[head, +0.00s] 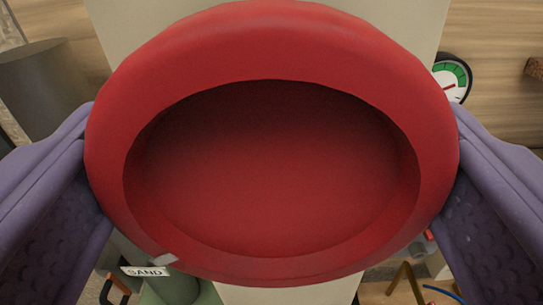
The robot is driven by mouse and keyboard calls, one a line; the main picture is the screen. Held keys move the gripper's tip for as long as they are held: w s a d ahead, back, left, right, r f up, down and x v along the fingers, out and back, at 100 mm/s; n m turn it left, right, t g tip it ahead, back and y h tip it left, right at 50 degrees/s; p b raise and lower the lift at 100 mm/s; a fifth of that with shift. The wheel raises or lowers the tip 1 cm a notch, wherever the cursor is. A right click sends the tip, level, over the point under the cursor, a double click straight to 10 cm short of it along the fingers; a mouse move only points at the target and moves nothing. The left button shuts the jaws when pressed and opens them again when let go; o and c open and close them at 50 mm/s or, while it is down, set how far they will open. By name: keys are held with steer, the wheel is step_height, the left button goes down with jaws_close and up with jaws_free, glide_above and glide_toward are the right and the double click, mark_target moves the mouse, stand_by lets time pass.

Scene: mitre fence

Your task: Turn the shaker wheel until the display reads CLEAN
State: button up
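A large red round wheel (270,45) with a raised rim and a sunken middle fills the centre of the head view. My gripper (273,160) has its two purple fingers on opposite sides of the wheel, left and right. Both fingers meet the rim with no gap showing, so it looks shut on the wheel. The wheel hides parts of the fingers and most of what lies behind it. No display reading CLEAN shows. A small white plate with the word SAND (145,271) is at the lower left.
A round gauge (453,80) with a green arc and a red needle is at the right. A dark grey cylinder (45,85) stands at the left. A pale panel (115,30) lies behind the wheel. Small coloured items lie at the bottom right.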

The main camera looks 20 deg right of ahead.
steer(key=o, duration=0.6)
steer(key=b+v, duration=0.2)
steer(key=v, duration=0.5)
steer(key=shift+s, duration=0.35)
steer(key=shift+a+r, duration=0.1)
step_height(320, 180, up, 20)
steer(key=w+a+n+y, duration=0.2)
steer(key=a+n+y, duration=0.1)
steer(key=y, duration=0.4)
steer(key=s+d+r+n+g+h, duration=0.15)
steer(key=s+d+r, duration=0.45)
steer(key=s+r, duration=0.65)
step_height(320, 180, down, 36)
steer(key=w+b, duration=0.1)
steer(key=b, duration=3.4)
steer(key=shift+w+a+b, duration=0.15)
steer(key=shift+w+b, duration=0.05)
steer(key=shift+b, duration=0.1)
